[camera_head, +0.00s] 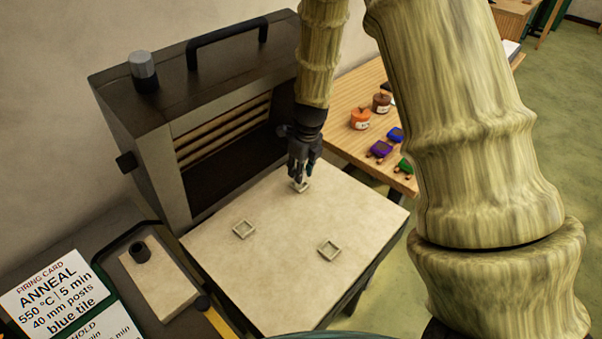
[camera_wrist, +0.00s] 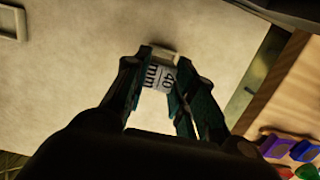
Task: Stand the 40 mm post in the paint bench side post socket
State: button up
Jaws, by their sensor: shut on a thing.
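My gripper (camera_head: 303,172) points down over the far right part of the pale board in front of the kiln. In the wrist view my gripper (camera_wrist: 160,88) is shut on the post (camera_wrist: 159,77), a pale piece labelled "40 mm". A square post socket (camera_head: 300,187) lies right under the fingers, on the side towards the wooden paint bench (camera_head: 345,133). Its rim shows just beyond the post in the wrist view (camera_wrist: 163,53). The fingers hide the post's foot, so I cannot tell whether it is inside the socket.
Two more square sockets, one on the left (camera_head: 244,230) and one nearer the front (camera_head: 329,250), are empty. The open kiln (camera_head: 195,125) stands behind the board. Paint pots (camera_head: 361,118) and coloured pieces sit on the bench. A firing card (camera_head: 50,290) is at lower left.

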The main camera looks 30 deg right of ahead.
jog(key=shift+f+p, duration=0.3)
jog(key=shift+f, duration=0.9)
jog(key=shift+f, duration=0.1)
jog(key=o, duration=1)
jog(key=shift+o, duration=0.2)
jog(key=shift+d+r, duration=0.1)
jog(key=shift+r, duration=0.65)
notch_tip(320, 180, up, 11)
jog(key=s+b, duration=0.1)
jog(key=shift+s+d+f+b, duration=0.2)
jog(key=shift+s+d+b, duration=0.1)
jog(key=shift+b, duration=0.1)
